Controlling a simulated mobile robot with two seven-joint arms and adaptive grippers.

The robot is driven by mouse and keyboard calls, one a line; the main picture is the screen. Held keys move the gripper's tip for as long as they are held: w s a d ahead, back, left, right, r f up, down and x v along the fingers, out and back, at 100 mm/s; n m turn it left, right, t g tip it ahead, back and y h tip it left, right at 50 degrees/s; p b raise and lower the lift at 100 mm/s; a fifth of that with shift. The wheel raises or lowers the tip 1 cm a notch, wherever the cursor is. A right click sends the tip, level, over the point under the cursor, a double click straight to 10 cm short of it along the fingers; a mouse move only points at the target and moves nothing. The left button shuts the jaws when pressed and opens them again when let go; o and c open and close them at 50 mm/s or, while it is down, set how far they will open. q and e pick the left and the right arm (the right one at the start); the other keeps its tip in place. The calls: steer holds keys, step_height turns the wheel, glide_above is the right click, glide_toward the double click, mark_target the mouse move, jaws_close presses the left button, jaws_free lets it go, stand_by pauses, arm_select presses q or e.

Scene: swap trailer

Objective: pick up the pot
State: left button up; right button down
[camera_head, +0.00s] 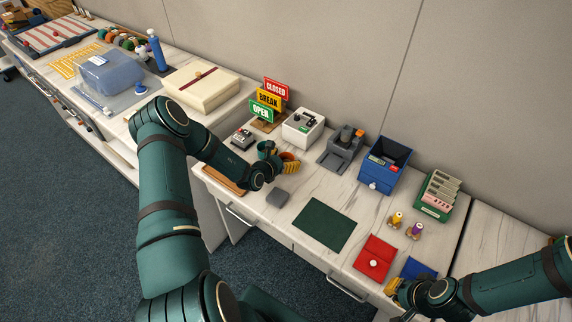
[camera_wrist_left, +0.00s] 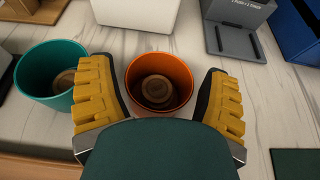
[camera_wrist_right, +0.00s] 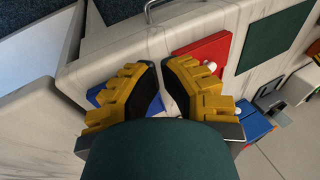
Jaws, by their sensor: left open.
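An orange pot (camera_wrist_left: 160,66) with a brown round inside stands on the marble counter, between the spread yellow fingers of my left gripper (camera_wrist_left: 160,92) in the left wrist view. The fingers are open, with a gap on the pot's right; its lower part is hidden by my gripper. A teal pot (camera_wrist_left: 32,76) stands just left of the left finger. In the head view my left gripper (camera_head: 284,163) partly hides the pots. My right gripper (camera_wrist_right: 161,72) is over the blue mat (camera_wrist_right: 103,94) at the counter's front right, its fingers close together with nothing seen between them.
A white box (camera_head: 303,126) and a grey device (camera_head: 341,150) stand behind the pots. A grey block (camera_head: 277,197) and a dark green mat (camera_head: 324,224) lie to the front. A blue bin (camera_head: 383,172), two small figures and a red mat (camera_head: 376,257) are further right.

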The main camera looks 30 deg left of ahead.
arm_select(q)
steer(key=shift+w, duration=0.2)
steer(key=c, duration=0.9)
steer(key=shift+o, duration=0.2)
